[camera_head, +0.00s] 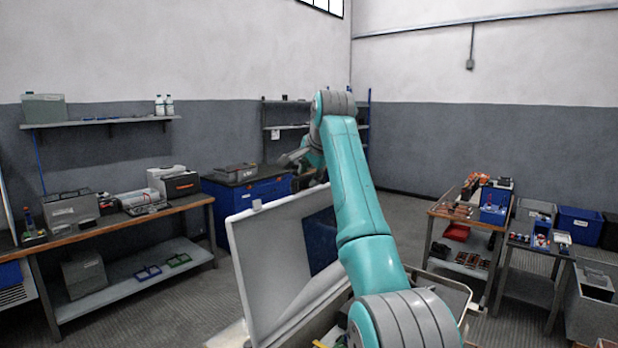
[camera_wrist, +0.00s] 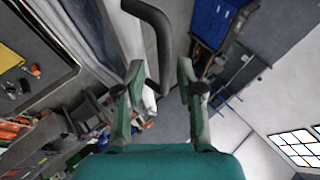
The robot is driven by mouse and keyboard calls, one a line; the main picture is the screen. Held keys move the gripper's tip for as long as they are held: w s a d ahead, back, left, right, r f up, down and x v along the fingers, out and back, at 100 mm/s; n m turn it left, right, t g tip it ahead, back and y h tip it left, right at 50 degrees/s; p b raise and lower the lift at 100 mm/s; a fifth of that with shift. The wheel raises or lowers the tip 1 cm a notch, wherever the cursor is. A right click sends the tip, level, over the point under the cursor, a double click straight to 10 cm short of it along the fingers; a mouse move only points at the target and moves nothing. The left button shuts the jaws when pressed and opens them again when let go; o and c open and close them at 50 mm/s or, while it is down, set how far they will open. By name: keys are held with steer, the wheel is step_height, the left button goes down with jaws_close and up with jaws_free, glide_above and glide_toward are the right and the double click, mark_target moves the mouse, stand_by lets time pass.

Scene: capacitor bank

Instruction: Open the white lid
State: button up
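The white lid (camera_head: 268,262) stands raised and steeply tilted in the middle of the head view, with part of its right side behind my arm. In the wrist view, a dark bent bar (camera_wrist: 158,22), which looks like a handle, comes down from the top and ends between my fingers. My gripper (camera_wrist: 160,68) has its two fingers well apart, with the bar's lower end in the gap. I cannot tell whether either finger touches it. In the head view, my gripper (camera_head: 296,156) is small and partly hidden near the lid's upper edge.
A wooden-topped bench (camera_head: 120,222) with boxes stands at the left. A blue cabinet (camera_head: 243,205) stands behind the lid. Small tables with parts, including a wooden one (camera_head: 465,218), stand at the right. Grey floor lies open between the lid and the left bench.

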steer(key=v, duration=1)
steer(key=shift+s+r, duration=0.15)
steer(key=shift+r, duration=0.1)
steer(key=shift+d, duration=0.1)
